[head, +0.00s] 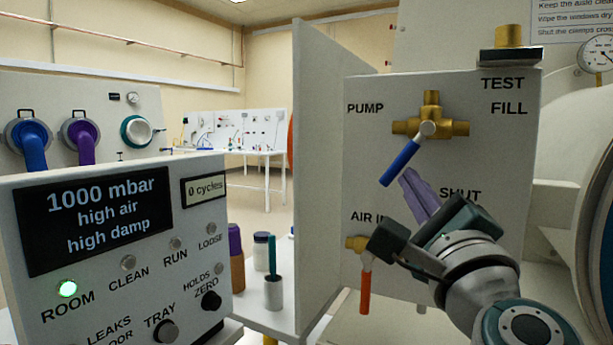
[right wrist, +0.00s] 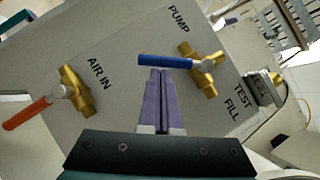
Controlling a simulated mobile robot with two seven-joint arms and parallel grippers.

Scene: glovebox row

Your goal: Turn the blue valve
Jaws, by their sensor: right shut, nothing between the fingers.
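The blue valve is a brass fitting (head: 431,122) with a blue lever (head: 401,163), on a white panel marked PUMP, TEST, FILL and SHUT. In the head view the lever slants down and left from its hub. In the right wrist view the blue lever (right wrist: 165,62) lies across the tips of my right gripper (right wrist: 161,73). My right gripper (head: 408,178) has purple fingers pressed together, holding nothing. Its tips are just below the lever in the head view; I cannot tell whether they touch it. My left gripper is not in view.
A second brass valve with a red lever (head: 365,285), labelled AIR IN, sits lower left, beside my right wrist. A white side wall (head: 317,160) stands left of the panel. A display box (head: 110,260) reading 1000 mbar and small containers (head: 273,292) are farther left.

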